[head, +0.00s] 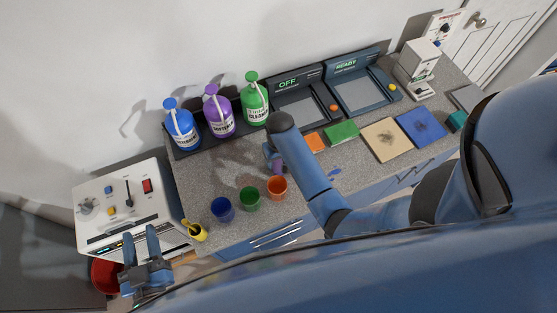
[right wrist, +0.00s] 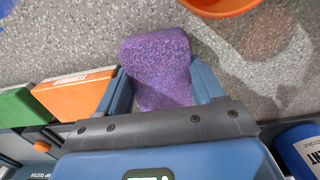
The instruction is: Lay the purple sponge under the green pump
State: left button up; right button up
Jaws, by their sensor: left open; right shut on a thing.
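The purple sponge (right wrist: 158,62) is between the fingers of my right gripper (right wrist: 162,85), which is shut on it, over the speckled counter. In the head view a small purple part of the sponge (head: 278,168) shows below my right gripper (head: 273,152); my arm hides much of that area. The green pump (head: 255,102) is a green bottle with a white label, standing at the right end of the dark bottle tray, behind and left of my right gripper. My left gripper (head: 141,243) is open and empty, low at the left by the white control box.
Purple (head: 219,115) and blue (head: 181,128) pump bottles stand left of the green one. Blue (head: 222,209), green (head: 250,199) and orange (head: 277,187) cups line the front. Orange (head: 315,142) and green (head: 341,132) sponges lie right. Counter left of my right gripper is clear.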

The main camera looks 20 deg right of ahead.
jog(key=shift+w+f, duration=0.1)
jog(key=shift+f, duration=0.15)
jog(key=shift+s+r, duration=0.1)
jog(key=shift+s, duration=0.1)
jog(key=shift+f, duration=0.2)
jog(key=o, duration=0.7)
jog(key=shift+w, duration=0.1)
